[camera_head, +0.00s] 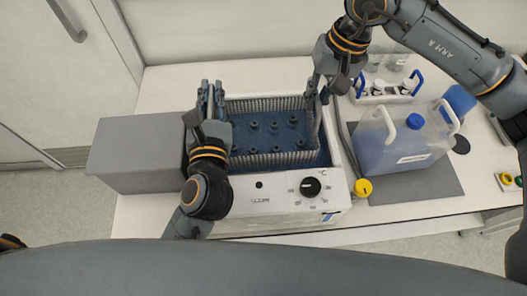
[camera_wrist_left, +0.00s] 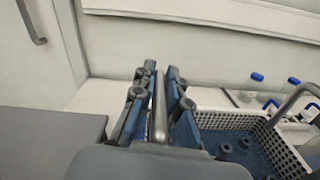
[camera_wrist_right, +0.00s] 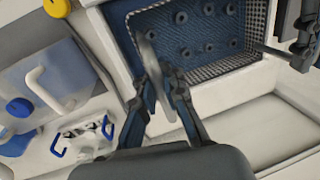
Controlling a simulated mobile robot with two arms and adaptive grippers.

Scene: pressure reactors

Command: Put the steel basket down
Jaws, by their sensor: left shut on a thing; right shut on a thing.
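The steel basket (camera_head: 265,104) has perforated walls and upright handles at its left and right ends. It sits within the opening of a white bath (camera_head: 285,193) with a black dial. Several dark knobs show on the blue floor inside the basket. My left gripper (camera_head: 212,92) is shut on the left handle, and the bar shows between its fingers in the left wrist view (camera_wrist_left: 157,95). My right gripper (camera_head: 320,88) is shut on the right handle, also visible in the right wrist view (camera_wrist_right: 158,82). I cannot tell whether the basket's underside touches the bath floor.
A grey box (camera_head: 130,155) stands left of the bath. On the right are a blue-filled jug (camera_head: 400,150) on a grey mat, a yellow cap (camera_head: 362,188) and a white caddy (camera_head: 385,96) with blue handles. The wall (camera_head: 250,30) stands behind the bench.

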